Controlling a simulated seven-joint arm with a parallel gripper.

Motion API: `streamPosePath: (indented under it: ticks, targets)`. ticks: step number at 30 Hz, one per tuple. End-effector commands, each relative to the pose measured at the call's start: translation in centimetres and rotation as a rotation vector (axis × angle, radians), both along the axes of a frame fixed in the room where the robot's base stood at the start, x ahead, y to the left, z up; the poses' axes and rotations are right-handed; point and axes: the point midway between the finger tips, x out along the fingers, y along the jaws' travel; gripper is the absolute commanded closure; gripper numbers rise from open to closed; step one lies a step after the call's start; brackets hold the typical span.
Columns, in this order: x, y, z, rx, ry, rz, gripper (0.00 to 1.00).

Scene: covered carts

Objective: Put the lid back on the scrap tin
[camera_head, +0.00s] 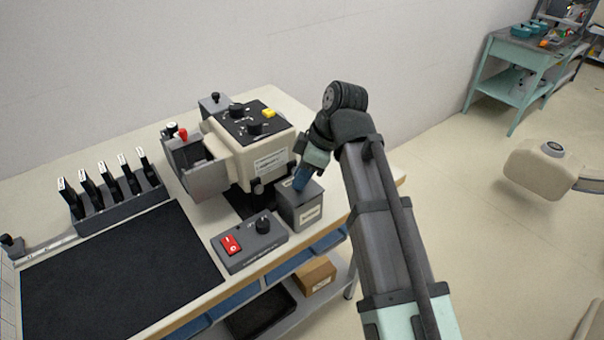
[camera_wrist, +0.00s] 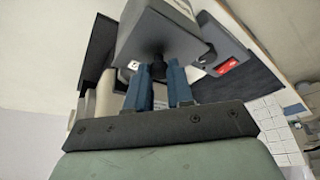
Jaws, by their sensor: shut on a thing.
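The scrap tin (camera_head: 304,215) is a small grey box with a pale label on its front, standing upright at the right end of the bench beside the beige machine. Its grey lid (camera_head: 314,187) lies at the tin's top; I cannot tell whether it is fully seated. My gripper (camera_head: 299,182) reaches down over the tin, its blue fingers at the lid. In the wrist view my gripper (camera_wrist: 158,70) is shut on the dark knob in the middle of the lid (camera_wrist: 137,42). The gripper hides part of the lid in the head view.
A control box with a red switch (camera_head: 248,243) stands just in front of the tin. The beige machine (camera_head: 262,158) is close on the left. A black mat (camera_head: 115,275) and a rack of black-handled tools (camera_head: 120,200) fill the left of the bench (camera_head: 345,180).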

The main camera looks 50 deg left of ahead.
Motion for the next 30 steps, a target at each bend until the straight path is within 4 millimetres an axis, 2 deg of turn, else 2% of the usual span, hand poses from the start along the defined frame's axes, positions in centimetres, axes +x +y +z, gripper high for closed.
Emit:
streamPosePath:
  ticks: [3,4,12,17,25,30]
  targets:
    - [0.0,0.0,0.01,0.0,0.0,0.0,1.0]
    - [0.0,0.0,0.01,0.0,0.0,0.0,0.76]
    - [0.0,0.0,0.0,0.0,0.0,0.0,0.5]
    - [0.0,0.0,0.01,0.0,0.0,0.0,0.49]
    - [0.0,0.0,0.0,0.0,0.0,0.0,0.25]
    - [0.0,0.0,0.0,0.0,0.0,0.0,0.23]
